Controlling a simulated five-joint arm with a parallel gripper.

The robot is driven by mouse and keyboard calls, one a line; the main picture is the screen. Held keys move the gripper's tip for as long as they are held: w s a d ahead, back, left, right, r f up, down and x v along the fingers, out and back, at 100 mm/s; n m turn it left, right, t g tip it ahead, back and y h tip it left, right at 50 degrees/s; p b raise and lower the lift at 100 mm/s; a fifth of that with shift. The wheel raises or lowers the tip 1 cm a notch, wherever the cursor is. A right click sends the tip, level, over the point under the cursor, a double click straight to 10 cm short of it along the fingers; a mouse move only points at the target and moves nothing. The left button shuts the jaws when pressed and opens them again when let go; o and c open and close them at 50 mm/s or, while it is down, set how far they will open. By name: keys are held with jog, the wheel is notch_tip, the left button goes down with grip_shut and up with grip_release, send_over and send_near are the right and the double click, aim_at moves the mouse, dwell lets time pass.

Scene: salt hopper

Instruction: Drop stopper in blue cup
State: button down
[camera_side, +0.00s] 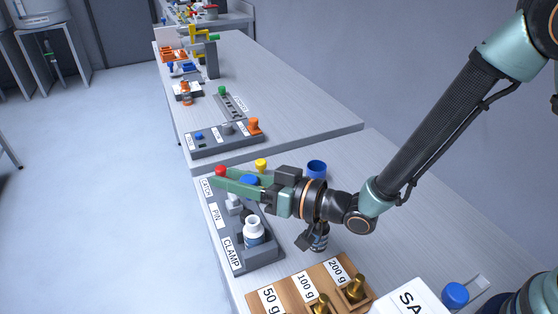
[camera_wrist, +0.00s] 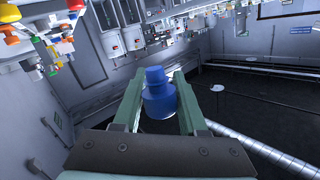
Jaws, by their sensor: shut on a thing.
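My gripper (camera_side: 230,180) is shut on a blue stopper (camera_side: 249,180), holding it above the grey clamp board. In the wrist view the stopper (camera_wrist: 158,100) sits between the two green fingers of my gripper (camera_wrist: 157,78), its narrower knob toward the tips. A blue cup (camera_side: 316,168) stands on the bench behind my wrist, to the right of the held stopper; its lower part is partly hidden by the arm. A white open-necked bottle (camera_side: 253,230) stands upright in the clamp board (camera_side: 262,257), below my gripper.
Red (camera_side: 221,171) and yellow (camera_side: 261,163) knobs show close to my fingers. A dark bottle (camera_side: 320,238) stands under my wrist. A wooden weight block (camera_side: 290,290) with brass weights is in front. A blue cap (camera_side: 455,294) lies at right. Bench right of the cup is clear.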

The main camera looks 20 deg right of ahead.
notch_tip(320, 180, down, 7)
dwell(0.6)
jog(key=c, duration=0.6)
grip_release()
jog(key=shift+o, duration=0.8)
jog(key=shift+r, duration=0.15)
